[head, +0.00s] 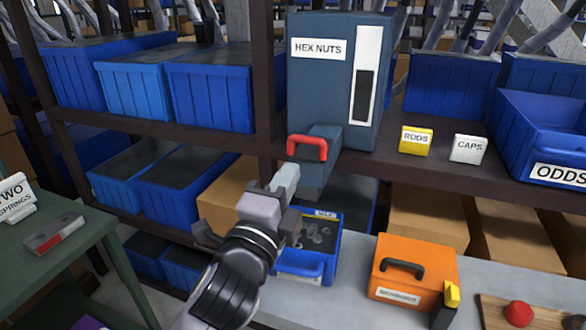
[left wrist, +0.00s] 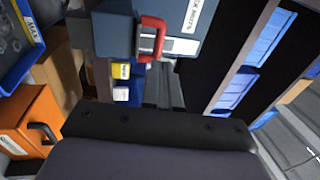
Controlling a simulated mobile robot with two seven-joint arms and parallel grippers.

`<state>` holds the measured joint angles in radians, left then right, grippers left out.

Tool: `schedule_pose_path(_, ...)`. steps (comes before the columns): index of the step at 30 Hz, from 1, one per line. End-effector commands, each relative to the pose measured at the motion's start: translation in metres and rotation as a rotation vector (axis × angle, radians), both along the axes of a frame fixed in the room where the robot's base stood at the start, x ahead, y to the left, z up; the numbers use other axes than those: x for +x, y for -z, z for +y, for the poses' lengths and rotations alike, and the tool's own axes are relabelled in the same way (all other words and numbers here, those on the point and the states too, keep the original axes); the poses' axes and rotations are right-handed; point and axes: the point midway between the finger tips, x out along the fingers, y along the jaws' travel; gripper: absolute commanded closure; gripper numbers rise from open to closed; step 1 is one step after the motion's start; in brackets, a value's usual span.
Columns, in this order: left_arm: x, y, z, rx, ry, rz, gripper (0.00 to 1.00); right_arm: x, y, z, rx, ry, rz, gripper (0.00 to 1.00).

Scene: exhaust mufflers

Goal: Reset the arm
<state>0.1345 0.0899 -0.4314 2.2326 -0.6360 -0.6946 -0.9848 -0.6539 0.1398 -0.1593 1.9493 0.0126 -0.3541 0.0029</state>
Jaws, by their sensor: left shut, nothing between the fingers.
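My left gripper (head: 284,185) reaches up from the bottom of the head view. Its fingers are shut with nothing between them, and they show as grey bars in the left wrist view (left wrist: 164,88). In the head view the fingertips lie just below and left of the red handle (head: 307,147) on the blue-grey HEX NUTS dispenser (head: 320,75). The handle is not gripped; I cannot tell the exact gap. The handle (left wrist: 152,38) and dispenser (left wrist: 115,28) also show in the left wrist view. My right gripper is not in view.
A blue bin (head: 335,262) with small clear parts is beside my left wrist, near an orange case (head: 412,272) on the grey counter (head: 350,312). Yellow RODS (head: 416,140) and white CAPS (head: 468,149) boxes stand on the shelf. A green table (head: 75,262) is at left.

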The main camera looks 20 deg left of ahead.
Motion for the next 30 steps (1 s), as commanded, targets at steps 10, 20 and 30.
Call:
schedule_pose_path(10, -0.058, 0.014, 0.003, 0.001, 0.000, 0.002, 1.00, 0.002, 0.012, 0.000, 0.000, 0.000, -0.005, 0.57)
schedule_pose_path(20, -0.072, 0.016, 0.003, -0.001, 0.000, 0.004, 1.00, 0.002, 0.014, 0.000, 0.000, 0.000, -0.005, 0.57)
schedule_pose_path(30, -0.071, 0.179, 0.006, -0.503, 0.094, 0.426, 1.00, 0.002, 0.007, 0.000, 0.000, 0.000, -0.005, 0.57)
